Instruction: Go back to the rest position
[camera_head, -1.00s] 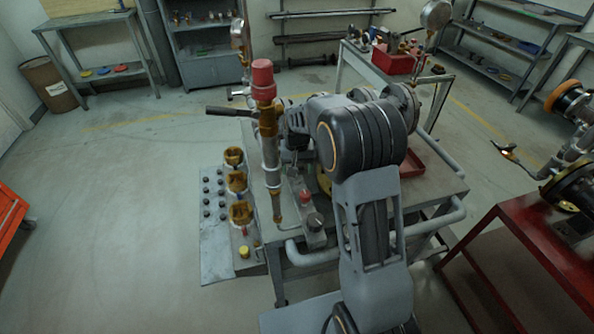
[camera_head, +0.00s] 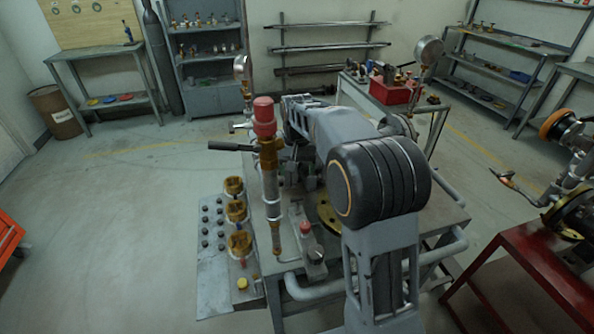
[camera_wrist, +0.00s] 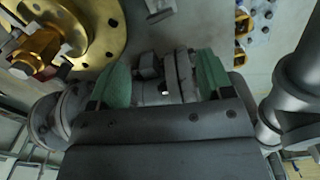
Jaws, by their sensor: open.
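My gripper (camera_wrist: 162,82) shows in the wrist view with its two green-padded fingers apart. A grey flanged pipe shows behind the gap, and nothing is clearly held. In the head view my arm reaches over the workbench (camera_head: 440,222), and my gripper is mostly hidden behind the arm and the fittings there. A gold flange (camera_head: 327,212) lies on the bench, partly covered by my arm; a gold disc with a brass fitting also shows at upper left in the wrist view (camera_wrist: 100,30). An upright brass and steel pipe with a red cap (camera_head: 264,118) stands left of my arm.
A panel with brass fittings and dark knobs (camera_head: 208,275) is at the bench's left side. A red table (camera_head: 525,245) with pipework stands at right. Shelves (camera_head: 205,75) and another table with a red bin (camera_head: 392,90) are behind.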

